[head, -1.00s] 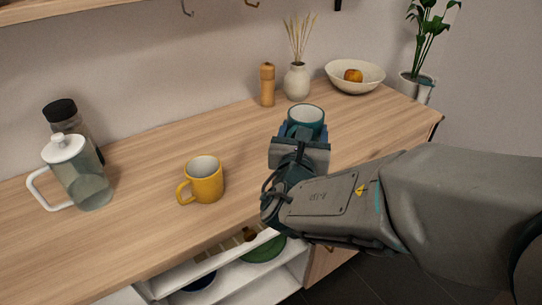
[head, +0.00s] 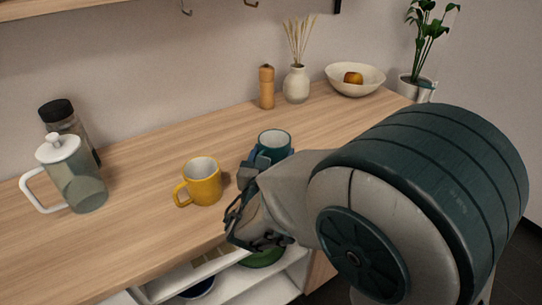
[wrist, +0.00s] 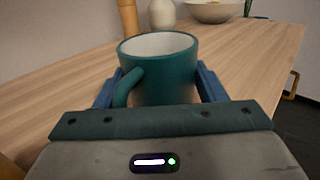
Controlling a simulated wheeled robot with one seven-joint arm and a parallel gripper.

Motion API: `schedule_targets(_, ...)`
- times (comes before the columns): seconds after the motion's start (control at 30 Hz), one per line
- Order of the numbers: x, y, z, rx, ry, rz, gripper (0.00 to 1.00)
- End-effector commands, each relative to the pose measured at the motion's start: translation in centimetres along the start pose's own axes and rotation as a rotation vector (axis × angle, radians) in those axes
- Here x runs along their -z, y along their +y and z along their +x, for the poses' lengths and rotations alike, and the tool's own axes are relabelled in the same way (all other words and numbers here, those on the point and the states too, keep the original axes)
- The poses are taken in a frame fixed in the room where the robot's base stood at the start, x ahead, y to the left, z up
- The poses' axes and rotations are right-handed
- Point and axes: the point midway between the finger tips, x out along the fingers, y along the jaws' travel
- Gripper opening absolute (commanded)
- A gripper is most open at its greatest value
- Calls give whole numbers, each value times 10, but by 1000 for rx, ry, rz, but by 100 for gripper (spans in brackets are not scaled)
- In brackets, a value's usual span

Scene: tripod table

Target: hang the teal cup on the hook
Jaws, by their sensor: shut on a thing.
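The teal cup (head: 275,143) with a pale inside is upright between the fingers of my gripper (head: 262,160), to the right of the yellow mug. In the wrist view the cup (wrist: 160,75) fills the space between the two blue fingers, and its handle points towards the camera, a little left. My gripper is shut on the cup. Whether the cup's base touches the counter I cannot tell. Two hooks show at the top edge of the head view, a left hook (head: 186,9) and a right hook (head: 251,3), both under the shelf and empty where visible.
A yellow mug (head: 201,184) stands close to the left of my gripper. A glass jug (head: 75,178) and a dark-lidded jar (head: 62,118) stand farther left. A wooden mill (head: 267,88), a vase (head: 296,84) and a bowl (head: 355,80) stand behind. The shelf (head: 60,9) overhangs the counter (head: 140,230).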

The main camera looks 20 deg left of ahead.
Motion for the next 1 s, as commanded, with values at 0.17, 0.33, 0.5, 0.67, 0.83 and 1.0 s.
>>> schedule_targets(0.17, 1, 0, 0, 1, -1, 1, 34)
schedule_targets(0.33, 2, 0, 0, 1, 0, 0, 86)
schedule_targets(0.5, 2, 0, 0, 1, 0, 0, 86)
schedule_targets(0.67, 0, 0, 0, 1, 0, 0, 86)
schedule_targets(0.83, -2, 0, -19, -2, 1, 0, 86)
schedule_targets(1.0, -2, 1, -57, -4, 1, -1, 86)
